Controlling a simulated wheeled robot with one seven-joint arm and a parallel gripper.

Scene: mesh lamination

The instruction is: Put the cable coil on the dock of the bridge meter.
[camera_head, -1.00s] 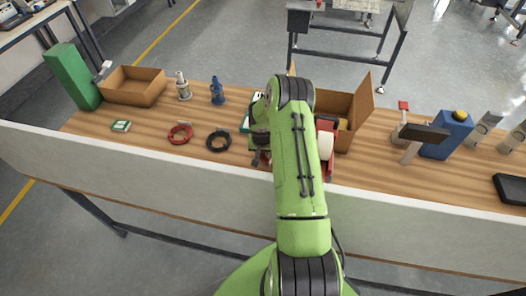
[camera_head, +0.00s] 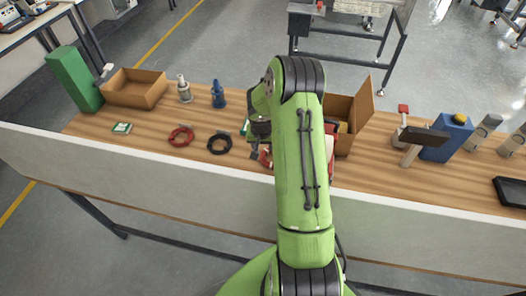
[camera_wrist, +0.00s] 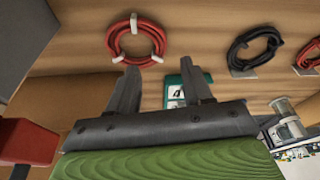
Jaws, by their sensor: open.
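A red cable coil with white ties (camera_wrist: 118,45) lies on the wooden bench just beyond my fingertips in the wrist view; in the head view a red coil (camera_head: 265,157) shows partly behind my arm. My gripper (camera_wrist: 160,82) is open and empty, its fingers pointing toward the coil and apart from it. A teal device with a white face (camera_wrist: 175,82) shows between and behind the fingers; whether it is the bridge meter I cannot tell. In the head view only a teal sliver (camera_head: 244,130) of it shows beside my arm. No dock can be made out.
A black coil (camera_head: 211,145) and another red coil (camera_head: 172,137) lie to the left. Cardboard boxes (camera_head: 133,95) (camera_head: 362,103), a green block (camera_head: 74,79), a blue container (camera_head: 447,140) and a mallet (camera_head: 424,136) stand around. The front left of the bench is fairly clear.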

